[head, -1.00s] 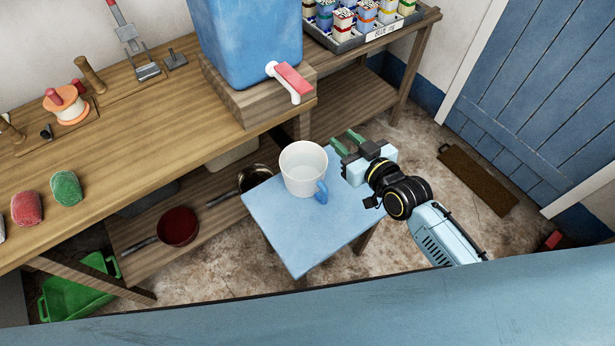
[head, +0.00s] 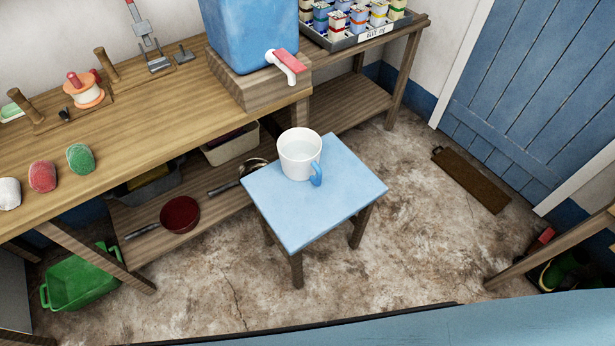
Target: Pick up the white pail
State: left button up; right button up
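The white pail (head: 300,152) looks like a large mug with a blue handle (head: 317,175) on its front right side. It stands upright on the back part of a small blue-topped stool (head: 318,217). Its open top shows a pale inside; I cannot tell whether it holds anything. Neither of my grippers is in view, and nothing touches the pail.
A wooden bench (head: 130,125) runs along the left and back, carrying a blue water container (head: 250,35) with a red-handled tap behind the pail. Red and steel pans (head: 180,214) sit on its lower shelf.

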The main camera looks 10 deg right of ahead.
aim_at(299, 149)
jog(key=z, duration=2)
jog(key=i, duration=1.9)
jog(key=u, duration=3.5)
